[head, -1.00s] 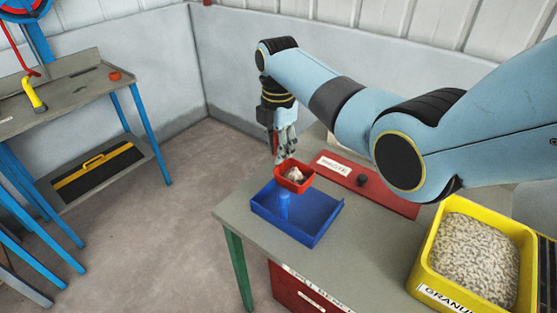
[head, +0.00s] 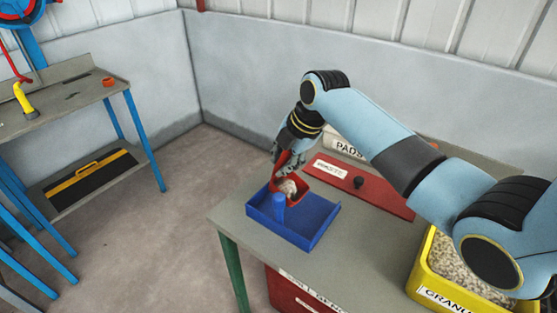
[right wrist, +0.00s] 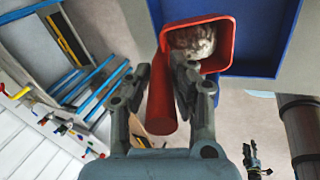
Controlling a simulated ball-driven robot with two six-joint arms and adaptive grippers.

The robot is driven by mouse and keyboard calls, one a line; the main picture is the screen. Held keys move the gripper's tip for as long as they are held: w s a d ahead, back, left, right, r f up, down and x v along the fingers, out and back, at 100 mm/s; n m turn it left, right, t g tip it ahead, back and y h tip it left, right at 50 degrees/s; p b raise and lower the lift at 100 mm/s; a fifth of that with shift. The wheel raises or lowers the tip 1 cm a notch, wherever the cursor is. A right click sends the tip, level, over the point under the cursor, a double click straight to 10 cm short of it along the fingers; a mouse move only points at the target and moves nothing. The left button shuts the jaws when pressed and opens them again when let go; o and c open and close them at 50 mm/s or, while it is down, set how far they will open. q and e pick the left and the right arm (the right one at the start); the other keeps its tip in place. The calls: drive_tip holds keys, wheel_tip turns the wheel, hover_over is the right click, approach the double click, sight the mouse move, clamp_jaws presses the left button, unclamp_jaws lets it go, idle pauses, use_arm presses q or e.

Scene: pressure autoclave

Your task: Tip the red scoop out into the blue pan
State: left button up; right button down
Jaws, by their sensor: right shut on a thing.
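The red scoop (head: 303,188) is held tilted above the blue pan (head: 318,226), with pale granules in its bowl. My right gripper (head: 286,160) is shut on the scoop's handle. In the right wrist view, the gripper (right wrist: 168,85) has a finger on each side of the red scoop's handle (right wrist: 162,112). The pale clump (right wrist: 193,41) sits inside the bowl, with the blue pan (right wrist: 262,45) below. A small dark gripper (right wrist: 254,160), seemingly my left one, shows at the lower right; its jaws are too small to judge.
A yellow granule tub (head: 440,300) is at the front right. A PADS box (head: 348,149) stands behind.

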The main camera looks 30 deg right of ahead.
drive_tip(key=shift+s+d+r+t+y+b, duration=0.15)
drive_tip(key=shift+s+t+b, duration=0.1)
drive_tip(key=shift+s+t, duration=0.15)
drive_tip(key=shift+s+d+r+t+y+b, duration=0.15)
drive_tip(key=shift+s+t+b, duration=0.1)
drive_tip(key=shift+t, duration=0.15)
drive_tip(key=s+t+b, duration=0.1)
drive_tip(key=t+b, duration=0.1)
drive_tip(key=b, duration=0.1)
drive_tip(key=s+d+t+y+b, duration=0.1)
drive_tip(key=s+b, duration=0.1)
drive_tip(key=b, duration=0.1)
drive_tip(key=s+t+y+b, duration=0.1)
drive_tip(key=t+b, duration=0.1)
drive_tip(key=b, duration=0.1)
drive_tip(key=shift+s+d+r+t, duration=0.2)
drive_tip(key=shift+d+r+t, duration=0.1)
drive_tip(key=shift+d, duration=0.1)
drive_tip(key=s+t+b, duration=0.1)
drive_tip(key=b, duration=0.3)
drive_tip(key=s+d+t+y+b, duration=0.1)
drive_tip(key=t+b, duration=0.1)
drive_tip(key=b, duration=0.2)
drive_tip(key=shift+s+f+y, duration=0.1)
drive_tip(key=shift+s+y, duration=0.2)
